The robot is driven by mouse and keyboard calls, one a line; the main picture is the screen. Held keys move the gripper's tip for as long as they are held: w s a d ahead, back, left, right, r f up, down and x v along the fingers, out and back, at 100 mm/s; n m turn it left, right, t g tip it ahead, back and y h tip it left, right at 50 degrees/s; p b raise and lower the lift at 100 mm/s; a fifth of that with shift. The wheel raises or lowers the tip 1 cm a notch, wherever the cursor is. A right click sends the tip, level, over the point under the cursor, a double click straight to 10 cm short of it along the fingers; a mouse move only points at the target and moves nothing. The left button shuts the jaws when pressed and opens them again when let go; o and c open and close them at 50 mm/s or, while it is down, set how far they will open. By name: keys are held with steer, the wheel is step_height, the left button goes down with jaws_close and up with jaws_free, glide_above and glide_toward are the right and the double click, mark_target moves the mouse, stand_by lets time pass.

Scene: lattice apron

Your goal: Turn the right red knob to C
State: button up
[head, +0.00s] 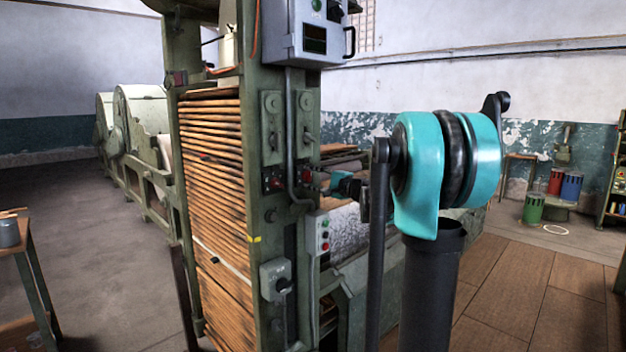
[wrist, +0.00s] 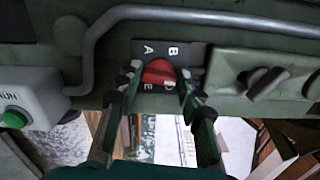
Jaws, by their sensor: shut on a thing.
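A red knob (wrist: 158,72) sits on a dark plate with white letters in the wrist view. A, B, D and E show around it; no C can be read, and that part of the plate is covered by the knob or a finger. My gripper (wrist: 160,84) is shut on this knob, one finger at each side. Which letter the knob points to cannot be told. In the head view my gripper (head: 314,177) reaches from the right to the front of the green post and largely hides the knob there. Another red knob (head: 276,183) shows to its left.
A grey conduit (wrist: 92,50) curves close by the knob. A box with a green button (wrist: 14,118) is at the left, and a grey lever switch (wrist: 268,82) at the right. In the head view, a button box (head: 319,233) hangs below my gripper.

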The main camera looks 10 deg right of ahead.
steer(key=shift+n, duration=0.7)
steer(key=o, duration=1.2)
steer(key=shift+c, duration=0.2)
steer(key=v, duration=1.2)
